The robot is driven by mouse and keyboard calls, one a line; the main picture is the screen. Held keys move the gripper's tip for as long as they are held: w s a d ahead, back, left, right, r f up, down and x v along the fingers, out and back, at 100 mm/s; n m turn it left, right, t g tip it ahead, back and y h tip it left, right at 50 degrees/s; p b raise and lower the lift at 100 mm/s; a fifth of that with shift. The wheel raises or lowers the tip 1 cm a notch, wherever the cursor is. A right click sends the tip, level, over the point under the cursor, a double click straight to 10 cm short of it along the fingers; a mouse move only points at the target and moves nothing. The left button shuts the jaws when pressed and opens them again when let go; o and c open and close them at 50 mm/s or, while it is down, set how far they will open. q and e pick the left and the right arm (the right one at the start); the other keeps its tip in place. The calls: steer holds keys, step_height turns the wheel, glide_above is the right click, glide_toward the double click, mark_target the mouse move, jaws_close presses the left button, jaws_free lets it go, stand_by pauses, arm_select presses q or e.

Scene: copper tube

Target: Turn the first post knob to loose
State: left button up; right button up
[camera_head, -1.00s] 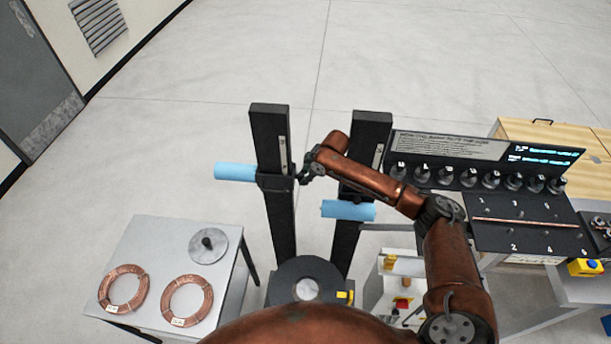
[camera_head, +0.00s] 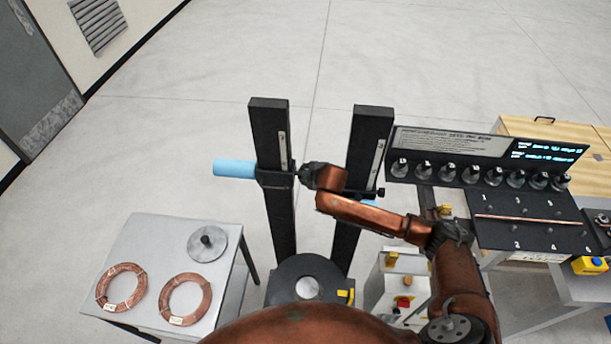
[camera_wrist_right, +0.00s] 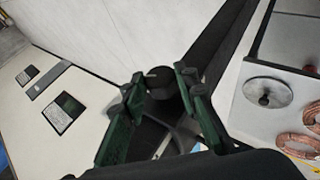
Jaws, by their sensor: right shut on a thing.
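The first post (camera_head: 268,135) is the left of two black uprights, with a light-blue roller (camera_head: 234,169) sticking out to the left of its carriage. My right gripper (camera_head: 302,174) is at the right side of that carriage. In the head view the gripper hides the first post knob. In the right wrist view the dark round knob (camera_wrist_right: 160,84) sits between the two green-padded fingers of the gripper (camera_wrist_right: 158,90), which is shut on it. The knob's loose or tight setting cannot be read. My left gripper is not in view.
The second post (camera_head: 366,150) stands to the right with its own knob (camera_head: 381,192); my right arm partly covers its blue roller. A grey table (camera_head: 160,240) with copper coils is at the left.

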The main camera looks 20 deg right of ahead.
steer(key=shift+s+a+f+t+b, duration=0.1)
steer(key=shift+f+t+b, duration=0.05)
steer(key=shift+t+b, duration=0.7)
steer(key=shift+c, duration=0.2)
steer(key=o, duration=1.2)
steer(key=shift+h, duration=0.3)
steer(key=shift+c, duration=0.2)
steer(key=v, duration=1.2)
steer(key=shift+s, duration=0.1)
